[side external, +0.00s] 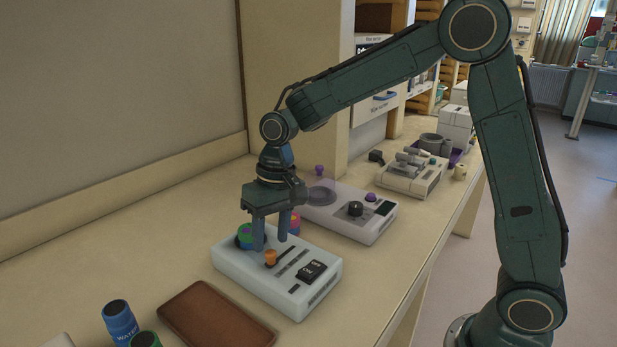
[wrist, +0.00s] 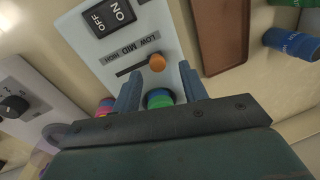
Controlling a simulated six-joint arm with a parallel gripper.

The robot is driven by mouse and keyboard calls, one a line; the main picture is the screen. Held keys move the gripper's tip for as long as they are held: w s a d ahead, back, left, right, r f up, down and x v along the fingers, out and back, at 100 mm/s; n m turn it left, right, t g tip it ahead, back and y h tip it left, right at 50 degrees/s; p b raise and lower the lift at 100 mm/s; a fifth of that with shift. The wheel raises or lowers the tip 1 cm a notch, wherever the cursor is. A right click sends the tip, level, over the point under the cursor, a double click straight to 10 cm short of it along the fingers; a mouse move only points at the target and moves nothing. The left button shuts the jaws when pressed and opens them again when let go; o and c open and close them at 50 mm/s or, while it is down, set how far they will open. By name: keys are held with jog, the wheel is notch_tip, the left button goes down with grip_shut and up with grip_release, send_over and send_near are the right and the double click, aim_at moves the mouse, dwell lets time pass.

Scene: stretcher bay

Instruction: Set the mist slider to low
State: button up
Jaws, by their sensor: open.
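The white control box (side external: 233,268) lies on the counter and also shows in the wrist view (wrist: 170,25). Its orange slider knob (side external: 270,258) sits at one end of a dark slot (wrist: 131,71). In the wrist view the knob (wrist: 157,63) is at the slot's right end. The small lettering there seems to put LOW at that end and HIGH at the left, but it is hard to read. My gripper (side external: 270,236) is open and points down over the box, just behind the knob. In the wrist view its fingertips (wrist: 160,80) are apart with nothing held between them.
A black ON/OFF switch (side external: 311,271) is on the box. A green-topped round part (wrist: 160,99) shows beyond the fingers. Another panel with a black dial (side external: 355,208) stands behind.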

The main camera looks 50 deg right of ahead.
aim_at(283, 261)
notch_tip(283, 261, up, 10)
jog(key=d, duration=0.1)
jog(key=shift+d, duration=0.25)
jog(key=shift+s, duration=0.15)
jog(key=s+d+n+t+h, duration=0.1)
jog(key=s+d+t, duration=0.1)
jog(key=s, duration=1)
jog(key=s+d+t, duration=0.3)
jog(key=s+d, duration=0.2)
jog(key=s, duration=0.6)
jog(key=shift+s+r+n+h, duration=0.35)
jog(key=shift+n+h, duration=0.05)
